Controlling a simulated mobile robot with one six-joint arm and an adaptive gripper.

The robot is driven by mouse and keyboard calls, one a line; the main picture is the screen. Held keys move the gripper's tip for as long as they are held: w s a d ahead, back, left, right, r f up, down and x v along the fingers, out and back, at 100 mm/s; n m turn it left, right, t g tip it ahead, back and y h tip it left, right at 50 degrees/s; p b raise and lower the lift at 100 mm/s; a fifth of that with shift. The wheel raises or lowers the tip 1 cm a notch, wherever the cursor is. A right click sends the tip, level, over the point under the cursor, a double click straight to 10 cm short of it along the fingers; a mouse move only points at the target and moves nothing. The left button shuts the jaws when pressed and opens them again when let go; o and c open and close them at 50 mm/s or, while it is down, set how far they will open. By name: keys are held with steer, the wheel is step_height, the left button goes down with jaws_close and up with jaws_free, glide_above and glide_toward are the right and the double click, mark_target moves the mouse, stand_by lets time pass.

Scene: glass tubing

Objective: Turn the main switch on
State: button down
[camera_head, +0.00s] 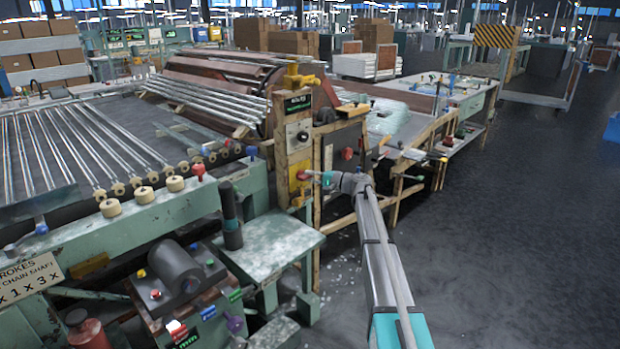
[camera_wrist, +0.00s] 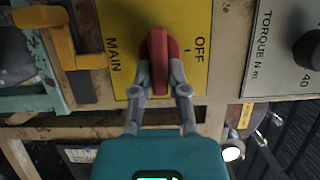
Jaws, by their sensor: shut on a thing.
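The main switch is a red handle (camera_wrist: 158,48) on a yellow plate (camera_wrist: 119,12) marked MAIN and OFF. In the wrist view the lettering is turned sideways, and the handle stands upright in the picture between the two words. My gripper (camera_wrist: 160,76) is shut on the red handle, one grey finger on each side. The fingertips partly hide the handle's sides. In the head view the red switch (camera_head: 302,175) sits on the yellow plate (camera_head: 297,187) of the machine's post, with my gripper (camera_head: 318,177) reaching it from the right.
A plate marked TORQUE N m (camera_wrist: 270,75) with a dark knob (camera_wrist: 308,50) is beside the switch. A yellow handle (camera_wrist: 80,55) is on the other side. In the head view a round dial (camera_head: 303,136) sits above the switch. Open floor (camera_head: 530,220) lies to the right.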

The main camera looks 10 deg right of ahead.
steer(key=c, duration=0.6)
jaws_free()
steer(key=shift+w+a, duration=0.15)
steer(key=shift+a, duration=0.25)
steer(key=shift+c, duration=0.2)
steer(key=shift+d, duration=0.1)
steer(key=shift+d, duration=0.15)
steer(key=v, duration=1.1)
steer(key=shift+s+d, duration=0.25)
steer(key=shift+d, duration=0.05)
